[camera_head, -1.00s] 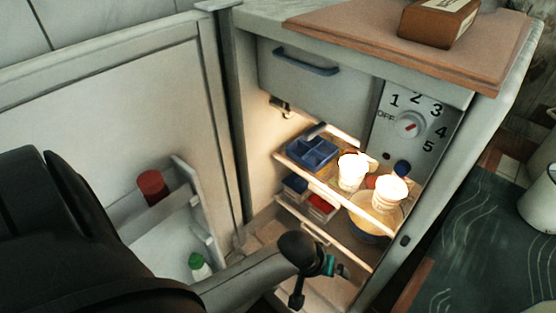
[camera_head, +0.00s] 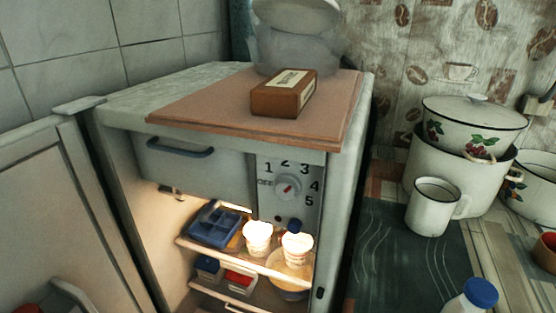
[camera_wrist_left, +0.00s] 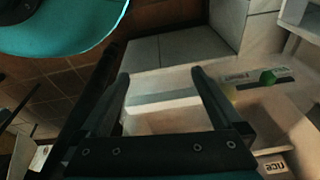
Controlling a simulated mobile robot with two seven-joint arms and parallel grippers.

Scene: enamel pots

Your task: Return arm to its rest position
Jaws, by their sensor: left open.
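My left gripper (camera_wrist_left: 160,76) shows in the left wrist view with its two dark fingers apart and nothing between them. Pale surfaces and floor tiles lie beyond the fingers. Neither arm shows in the head view now, so the arm's overall pose is hidden. The small fridge (camera_head: 232,160) stands with its door (camera_head: 50,210) open at the left and its inside lit. My right gripper is not in view.
In the fridge are a blue tray (camera_head: 216,224) and white cups (camera_head: 258,238). A brown box (camera_head: 284,93) sits on the board on top. Enamel pots (camera_head: 450,172), a mug (camera_head: 432,206) and a blue-capped bottle (camera_head: 474,299) are at right.

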